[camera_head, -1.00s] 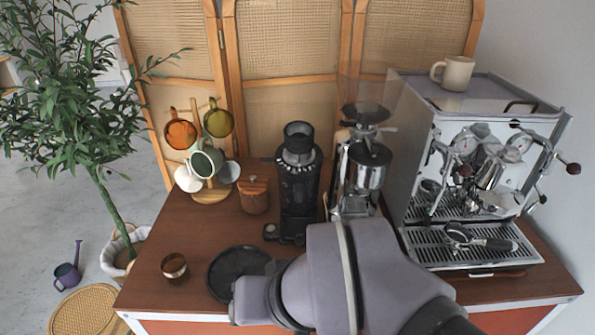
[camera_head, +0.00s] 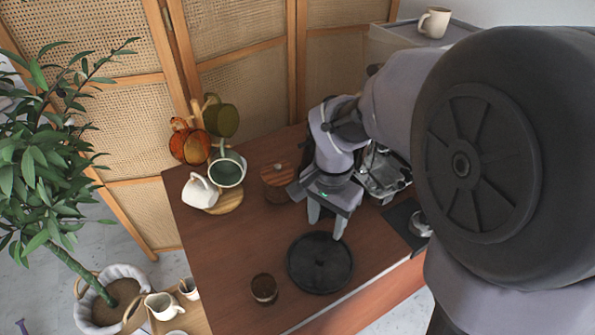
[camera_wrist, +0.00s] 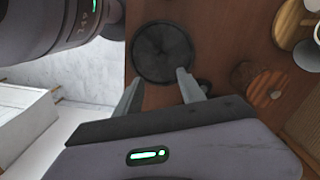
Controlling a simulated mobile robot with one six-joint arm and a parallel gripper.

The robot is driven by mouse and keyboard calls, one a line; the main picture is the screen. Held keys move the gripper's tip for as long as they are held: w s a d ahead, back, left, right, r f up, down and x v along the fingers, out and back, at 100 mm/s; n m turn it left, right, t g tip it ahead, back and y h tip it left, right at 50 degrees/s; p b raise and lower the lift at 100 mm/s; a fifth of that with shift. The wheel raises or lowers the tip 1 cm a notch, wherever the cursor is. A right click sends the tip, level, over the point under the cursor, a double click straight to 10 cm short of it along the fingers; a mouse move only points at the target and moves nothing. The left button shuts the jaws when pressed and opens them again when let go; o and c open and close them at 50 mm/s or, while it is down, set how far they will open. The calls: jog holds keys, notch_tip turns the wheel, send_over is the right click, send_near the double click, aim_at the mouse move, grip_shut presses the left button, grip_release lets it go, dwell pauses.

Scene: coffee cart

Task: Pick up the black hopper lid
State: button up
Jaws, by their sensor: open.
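A round black disc (camera_head: 319,262) with a raised rim and a small mark at its centre lies flat on the brown counter, near its front edge. It also shows in the wrist view (camera_wrist: 161,50). It may be the hopper lid, but I cannot tell for certain. My gripper (camera_head: 326,228) is open and empty, pointing down just behind the disc and apart from it. In the wrist view my two fingers (camera_wrist: 160,80) spread at the disc's near side. The coffee grinders are mostly hidden behind my arm, so their hopper tops do not show.
A small dark copper cup (camera_head: 263,288) stands left of the disc. A round wooden jar (camera_head: 275,182) is beside my gripper. A mug stand with several mugs (camera_head: 227,170) is at the back left.

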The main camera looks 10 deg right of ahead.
jog(key=b, duration=0.4)
send_over(321, 257)
notch_tip(321, 257, down, 10)
jog(key=shift+s+d, duration=0.1)
notch_tip(321, 257, down, 5)
jog(key=shift+f+b, duration=0.15)
jog(key=shift+b, duration=1)
grip_shut()
